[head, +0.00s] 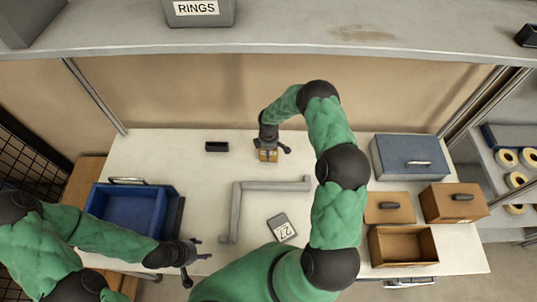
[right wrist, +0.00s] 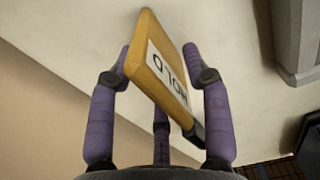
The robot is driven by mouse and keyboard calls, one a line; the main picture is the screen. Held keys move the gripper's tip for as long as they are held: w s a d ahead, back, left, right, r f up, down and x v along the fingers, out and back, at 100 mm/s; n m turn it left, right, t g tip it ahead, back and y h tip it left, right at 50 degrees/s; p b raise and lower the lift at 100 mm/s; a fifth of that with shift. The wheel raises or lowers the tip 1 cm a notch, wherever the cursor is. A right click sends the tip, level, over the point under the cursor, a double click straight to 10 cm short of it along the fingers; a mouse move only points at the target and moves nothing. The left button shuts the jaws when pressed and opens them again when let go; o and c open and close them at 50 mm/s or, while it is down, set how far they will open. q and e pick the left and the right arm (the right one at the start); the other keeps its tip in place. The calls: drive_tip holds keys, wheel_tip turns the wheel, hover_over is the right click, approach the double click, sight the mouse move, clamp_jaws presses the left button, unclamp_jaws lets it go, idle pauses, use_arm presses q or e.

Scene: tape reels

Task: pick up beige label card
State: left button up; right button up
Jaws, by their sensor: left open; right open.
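The beige label card (head: 268,156), yellowish-tan, stands at the back of the white table in the head view, partly hidden by my right gripper (head: 271,146). In the right wrist view the card (right wrist: 165,62) looks tilted, with a white label reading HOLD and a dark piece at its lower end. The fingers of my right gripper (right wrist: 158,60) are open on either side of it; I cannot tell whether they touch it. My left gripper (head: 193,263) is open and empty near the table's front edge, far from the card.
A small black block (head: 217,147) lies left of the card. A grey angled bar (head: 270,186) and a grey card marked 27 (head: 282,227) lie mid-table. A blue bin (head: 103,201) stands left; a grey-blue box (head: 398,158) and brown boxes (head: 453,204) stand right. A shelf (head: 290,36) hangs above.

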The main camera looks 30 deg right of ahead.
drive_tip(key=shift+f, duration=0.5)
clamp_jaws()
drive_tip(key=shift+r, duration=0.1)
